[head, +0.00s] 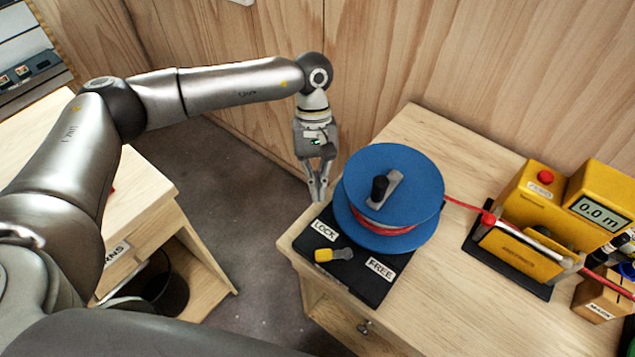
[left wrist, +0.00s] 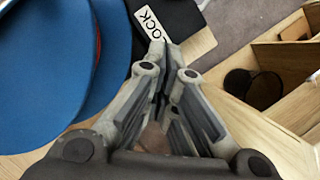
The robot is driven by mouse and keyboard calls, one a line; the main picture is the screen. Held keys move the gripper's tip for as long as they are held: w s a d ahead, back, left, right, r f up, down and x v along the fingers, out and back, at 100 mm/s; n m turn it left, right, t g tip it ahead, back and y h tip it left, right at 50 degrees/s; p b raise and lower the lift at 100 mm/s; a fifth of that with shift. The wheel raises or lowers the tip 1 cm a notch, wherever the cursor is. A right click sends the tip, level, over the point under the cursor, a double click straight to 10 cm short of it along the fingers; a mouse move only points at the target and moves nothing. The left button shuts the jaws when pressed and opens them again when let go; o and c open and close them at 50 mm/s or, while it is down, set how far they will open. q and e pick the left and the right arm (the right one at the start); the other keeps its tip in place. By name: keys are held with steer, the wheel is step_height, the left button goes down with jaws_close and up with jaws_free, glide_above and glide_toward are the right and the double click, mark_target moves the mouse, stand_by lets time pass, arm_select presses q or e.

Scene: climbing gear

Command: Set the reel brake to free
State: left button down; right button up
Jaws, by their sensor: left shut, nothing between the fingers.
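A blue reel (head: 394,190) with red rope stands on a black base (head: 362,283) at the left end of the wooden bench. The brake lever (head: 333,255), with a yellow grip, lies on the base between a LOCK label (head: 324,231) and a FREE label (head: 380,268). Its yellow end points left, nearer LOCK. My left gripper (head: 319,196) is shut and empty, pointing down just left of the reel and behind the LOCK label. In the left wrist view its fingers (left wrist: 158,50) are together beside the blue reel (left wrist: 50,70). The lever is not visible there. My right gripper is not in view.
A yellow rope meter (head: 530,215) with a display stands right of the reel, and the red rope (head: 462,204) runs into it. A crank knob (head: 379,188) stands up from the reel. A wooden wall rises behind the bench. Another wooden unit (head: 150,190) stands at left.

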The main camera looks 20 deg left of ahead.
mark_target(321, 243)
arm_select(q)
steer(key=x, duration=0.2)
steer(key=p+x, duration=0.2)
steer(key=x, duration=0.1)
steer(key=shift+s+f, duration=0.2)
steer(key=shift+s, duration=0.2)
steer(key=shift+s+d+f+p, duration=0.25)
steer(key=shift+s+d+p, duration=0.1)
steer(key=shift+s+p, duration=0.25)
steer(key=shift+s+d+f+p, duration=0.25)
steer(key=shift+s+d+p, duration=0.05)
steer(key=shift+s+p, duration=0.3)
steer(key=shift+s+d+p, duration=0.25)
steer(key=shift+s+p, duration=0.1)
steer(key=shift+s, duration=0.15)
steer(key=shift+s+d+f, duration=0.1)
steer(key=shift+s, duration=0.05)
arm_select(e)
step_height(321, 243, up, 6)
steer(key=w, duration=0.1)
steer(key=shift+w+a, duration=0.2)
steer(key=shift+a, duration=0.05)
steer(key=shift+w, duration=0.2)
